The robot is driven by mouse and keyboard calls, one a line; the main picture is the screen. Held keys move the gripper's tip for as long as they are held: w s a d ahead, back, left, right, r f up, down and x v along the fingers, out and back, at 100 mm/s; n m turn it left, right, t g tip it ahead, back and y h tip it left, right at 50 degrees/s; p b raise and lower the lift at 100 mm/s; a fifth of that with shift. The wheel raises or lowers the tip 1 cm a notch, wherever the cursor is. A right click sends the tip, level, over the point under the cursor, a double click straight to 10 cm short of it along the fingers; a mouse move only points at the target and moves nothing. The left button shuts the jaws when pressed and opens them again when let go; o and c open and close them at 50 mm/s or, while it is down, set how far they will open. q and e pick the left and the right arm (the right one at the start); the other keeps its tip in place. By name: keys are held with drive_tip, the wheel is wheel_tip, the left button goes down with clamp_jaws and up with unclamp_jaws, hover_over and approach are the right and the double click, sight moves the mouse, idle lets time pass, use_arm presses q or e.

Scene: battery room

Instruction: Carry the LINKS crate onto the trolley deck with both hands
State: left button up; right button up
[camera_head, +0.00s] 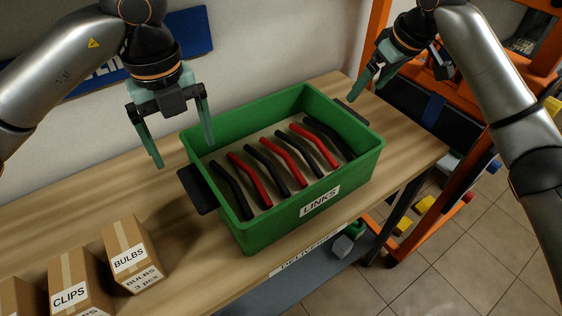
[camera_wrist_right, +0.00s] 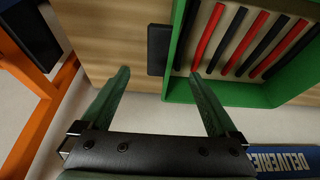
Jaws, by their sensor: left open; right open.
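The green LINKS crate (camera_head: 268,230) stands on the wooden bench, holding several red and black curved links. It has a black handle at its left end (camera_head: 198,189) and another at its right end (camera_head: 351,112). My left gripper (camera_head: 186,156) is open and empty, above and behind the left handle. My right gripper (camera_head: 368,90) is open above the right handle. In the right wrist view the right handle (camera_wrist_right: 158,50) appears between the open fingers (camera_wrist_right: 160,74), apart from them. I cannot clearly identify the trolley deck.
Cardboard boxes marked BULBS (camera_head: 128,260) and CLIPS (camera_head: 75,285) stand at the bench's front left. The wooden bench (camera_head: 405,150) is bare right of the crate. An orange frame (camera_head: 420,233) stands beyond its right end. A wall is behind.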

sight(198, 184)
use_arm(q)
wheel_tip(198, 184, down, 13)
drive_tip(key=shift+r, duration=0.2)
use_arm(e)
drive_tip(key=x, duration=1.2)
drive_tip(key=shift+f, duration=0.35)
use_arm(q)
drive_tip(key=shift+c, duration=0.2)
use_arm(e)
drive_tip(key=shift+c, duration=0.2)
use_arm(q)
clamp_jaws()
use_arm(e)
clamp_jaws()
use_arm(q)
drive_tip(key=shift+w+r, duration=0.1)
drive_tip(key=shift+r, duration=0.1)
use_arm(e)
drive_tip(key=shift+w+r, duration=0.15)
drive_tip(key=shift+r, duration=0.1)
